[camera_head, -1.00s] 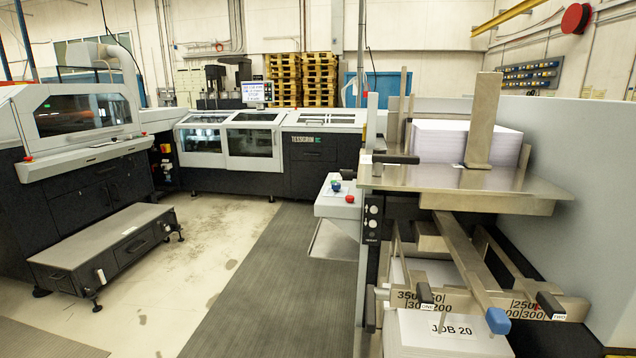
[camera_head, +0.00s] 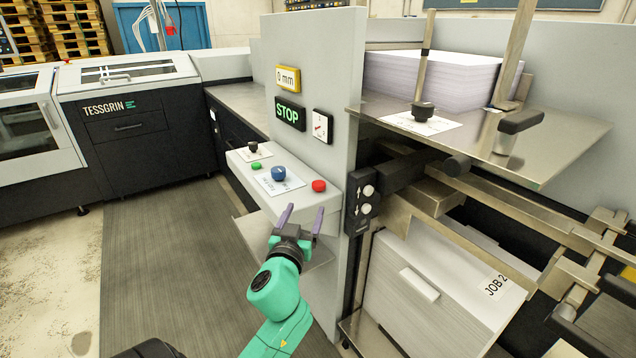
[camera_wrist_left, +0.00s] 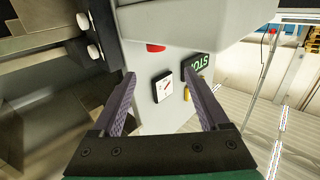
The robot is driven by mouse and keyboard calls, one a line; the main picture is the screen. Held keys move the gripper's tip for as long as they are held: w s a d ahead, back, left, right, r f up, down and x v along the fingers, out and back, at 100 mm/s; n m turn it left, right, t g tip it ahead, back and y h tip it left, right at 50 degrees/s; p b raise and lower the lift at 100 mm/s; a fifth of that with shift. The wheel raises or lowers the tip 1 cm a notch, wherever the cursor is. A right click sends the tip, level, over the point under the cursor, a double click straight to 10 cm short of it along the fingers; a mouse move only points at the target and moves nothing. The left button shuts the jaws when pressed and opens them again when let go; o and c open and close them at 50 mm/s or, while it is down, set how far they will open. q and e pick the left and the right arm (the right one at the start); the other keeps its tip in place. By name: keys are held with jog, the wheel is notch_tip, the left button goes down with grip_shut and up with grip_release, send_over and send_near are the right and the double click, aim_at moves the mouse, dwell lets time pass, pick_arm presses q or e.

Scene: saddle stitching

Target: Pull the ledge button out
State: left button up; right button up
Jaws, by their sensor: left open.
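A light grey ledge (camera_head: 312,197) juts from the grey machine panel in the head view. In the left wrist view the red button (camera_wrist_left: 155,47) shows partly under the ledge's edge (camera_wrist_left: 190,30), beyond the open fingers (camera_wrist_left: 163,92). My right gripper is out of view.
The panel holds a STOP display (camera_head: 290,112) and a dial plate (camera_head: 322,125). Right of the ledge is a black box with two white buttons (camera_head: 362,208). A metal shelf (camera_head: 570,140) bears a paper stack (camera_head: 430,80). Grey floor matting (camera_head: 160,260) is clear at left.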

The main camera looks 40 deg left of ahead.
pick_arm(q)
jog(key=p, duration=0.1)
send_near(317, 187)
jog(key=w, duration=0.1)
jog(key=w+a, duration=0.1)
jog(key=shift+w+r, duration=0.35)
jog(key=x, duration=0.9)
jog(key=shift+a+f, duration=0.2)
jog(key=shift+f, duration=0.15)
grip_shut()
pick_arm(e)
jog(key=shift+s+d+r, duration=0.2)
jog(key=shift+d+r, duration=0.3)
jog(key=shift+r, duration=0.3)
pick_arm(q)
jog(key=shift+p, duration=0.3)
